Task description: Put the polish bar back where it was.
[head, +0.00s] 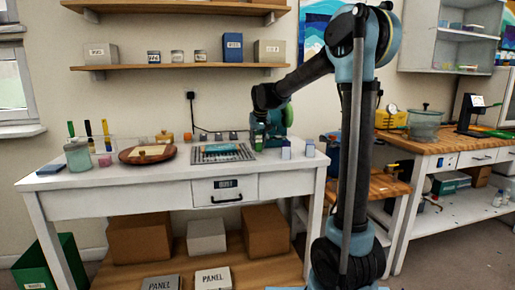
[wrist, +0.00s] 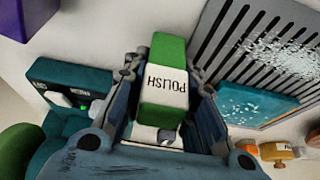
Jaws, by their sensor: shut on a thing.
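The polish bar (wrist: 167,90) is a green block with a white band lettered POLISH. In the wrist view it stands between the two fingers of my gripper (wrist: 164,76), which is shut on it. In the head view my gripper (head: 270,138) is low over the right part of the white table (head: 110,196), just right of the slotted grey tray (head: 222,153). The bar cannot be made out there. The tray also shows at the right of the wrist view (wrist: 238,42), with white bits and a teal block (wrist: 258,97) on it. Whether the bar touches the table is unclear.
Small purple-and-white boxes (head: 286,151) stand right of my gripper, near the table's right end. A dark teal device (wrist: 70,88) is left of the fingers in the wrist view. A round wooden board (head: 147,154) and jars occupy the left side. Shelves hang above.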

